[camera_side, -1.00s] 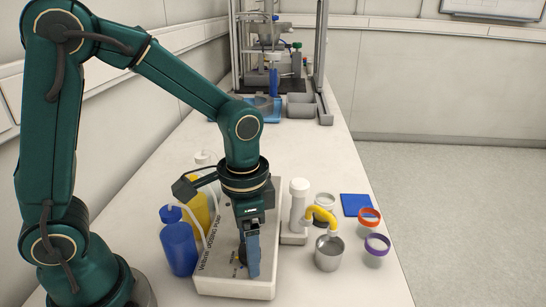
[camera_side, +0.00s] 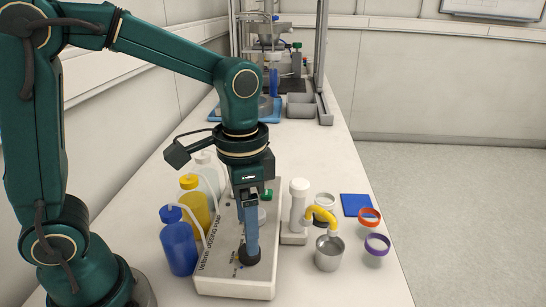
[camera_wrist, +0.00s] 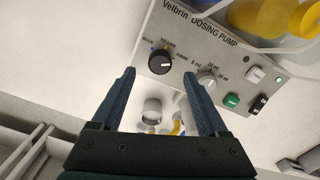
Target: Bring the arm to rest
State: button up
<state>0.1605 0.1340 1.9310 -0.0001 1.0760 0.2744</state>
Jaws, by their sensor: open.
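My gripper (camera_side: 251,246) points down over the dosing pump (camera_side: 236,286), a pale box with a sloped printed panel. In the wrist view my gripper (camera_wrist: 160,73) is open, its two blue-grey fingers apart with nothing held between them. The pump's black selector knob (camera_wrist: 160,62) shows just beyond the gap between the fingertips. In the side view the knob (camera_side: 248,259) sits right below the fingers. The exact gap between fingertips and knob is hard to judge. The panel also has a grey knob (camera_wrist: 206,78) and a green button (camera_wrist: 231,101).
Blue (camera_side: 178,246), yellow (camera_side: 194,208) and white bottles with tubes stand left of the pump. Right of it are a white column (camera_side: 298,203) with a yellow spout, a metal cup (camera_side: 328,256), orange and purple rings, and a blue pad (camera_side: 356,204). A framed rig (camera_side: 322,60) stands behind.

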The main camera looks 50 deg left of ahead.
jog(key=shift+w+r, duration=0.1)
jog(key=shift+r, duration=0.15)
jog(key=s+a+r+n+t, duration=0.3)
jog(key=s+r+n+t, duration=0.1)
jog(key=s, duration=0.3)
jog(key=shift+a+n+t, duration=0.35)
jog(key=shift+n+t, duration=0.15)
jog(key=shift+t, duration=0.3)
